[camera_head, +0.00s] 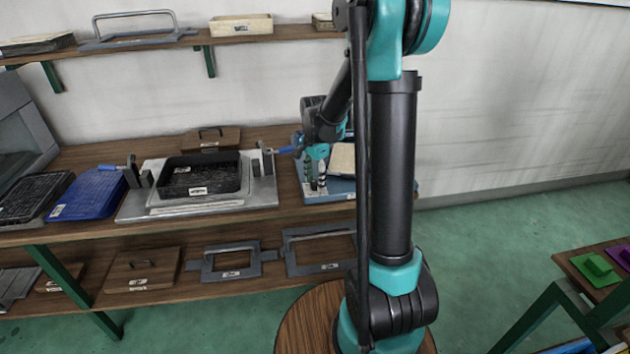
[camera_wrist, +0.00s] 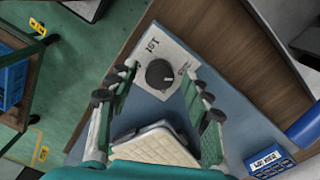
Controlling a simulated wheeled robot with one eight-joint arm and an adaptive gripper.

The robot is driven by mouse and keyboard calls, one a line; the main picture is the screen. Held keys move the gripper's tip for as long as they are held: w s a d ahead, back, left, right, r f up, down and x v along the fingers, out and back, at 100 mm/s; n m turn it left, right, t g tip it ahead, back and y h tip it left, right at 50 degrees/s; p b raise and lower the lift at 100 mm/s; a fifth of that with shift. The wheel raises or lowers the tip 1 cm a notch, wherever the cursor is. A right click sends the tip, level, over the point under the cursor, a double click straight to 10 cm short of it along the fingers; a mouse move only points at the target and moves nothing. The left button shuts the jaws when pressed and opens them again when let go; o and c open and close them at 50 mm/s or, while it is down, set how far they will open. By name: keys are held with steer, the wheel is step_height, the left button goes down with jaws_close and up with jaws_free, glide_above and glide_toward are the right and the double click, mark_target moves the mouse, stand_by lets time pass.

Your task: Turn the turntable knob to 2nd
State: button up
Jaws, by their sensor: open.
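The dark round knob (camera_wrist: 159,73) sits on a light grey plate (camera_wrist: 168,48) in the wrist view. The plate reads "1ST" toward its upper left; a smaller, partly hidden label is at its right edge. A small pale mark shows on the knob, but its exact setting is hard to read. The plate is on a blue base (camera_wrist: 226,85), which also shows in the head view (camera_head: 342,187). In the head view my gripper (camera_head: 317,172) is over the blue base.
A cream padded piece (camera_wrist: 155,147) lies on the blue base beneath my gripper. A metal fixture with a black tray (camera_head: 200,178) stands left on the wooden bench. A blue box (camera_wrist: 270,162) is at the wrist view's lower right.

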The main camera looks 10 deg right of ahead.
mark_target(315, 182)
step_height(315, 182, up, 12)
steer(key=shift+f, duration=0.2)
stand_by(0.4)
steer(key=s+d+f+n+t, duration=0.2)
steer(key=s+f+n, duration=0.4)
steer(key=s, duration=0.5)
steer(key=s+d+f+n+t, duration=0.2)
steer(key=s+f+n, duration=0.4)
steer(key=s, duration=0.5)
steer(key=shift+d+n, duration=0.25)
steer(key=shift+n, duration=0.25)
